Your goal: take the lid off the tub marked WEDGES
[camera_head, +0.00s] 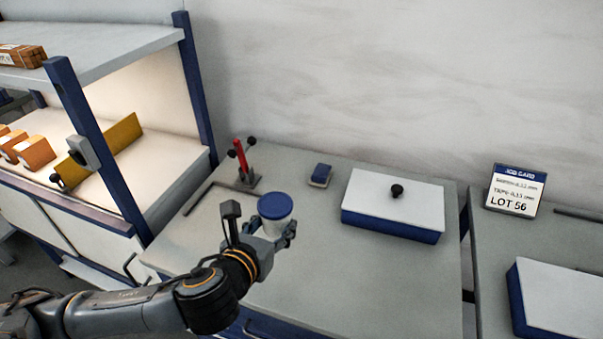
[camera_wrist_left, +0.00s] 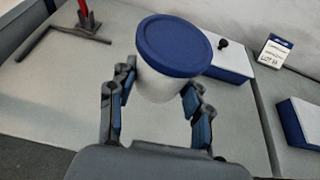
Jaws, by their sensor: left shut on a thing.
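The white tub (camera_head: 281,225) has a round blue lid (camera_head: 274,206) seated on it, and is at the left part of the grey worktable (camera_head: 330,270). My left gripper (camera_head: 283,233) is shut on the tub's body, below the lid. In the left wrist view the tub (camera_wrist_left: 155,88) stands between the two fingers, with the lid (camera_wrist_left: 176,45) above the fingertips. No lettering on the tub shows, so I cannot read its mark. I cannot tell whether its base touches the table. My right gripper is in neither view.
A fixture with a red handle (camera_head: 240,155) stands behind the tub. A small blue and grey block (camera_head: 320,175) and a white-topped blue box with a black knob (camera_head: 392,205) lie to the right. A job card (camera_head: 514,191) stands further right. The front table area is clear.

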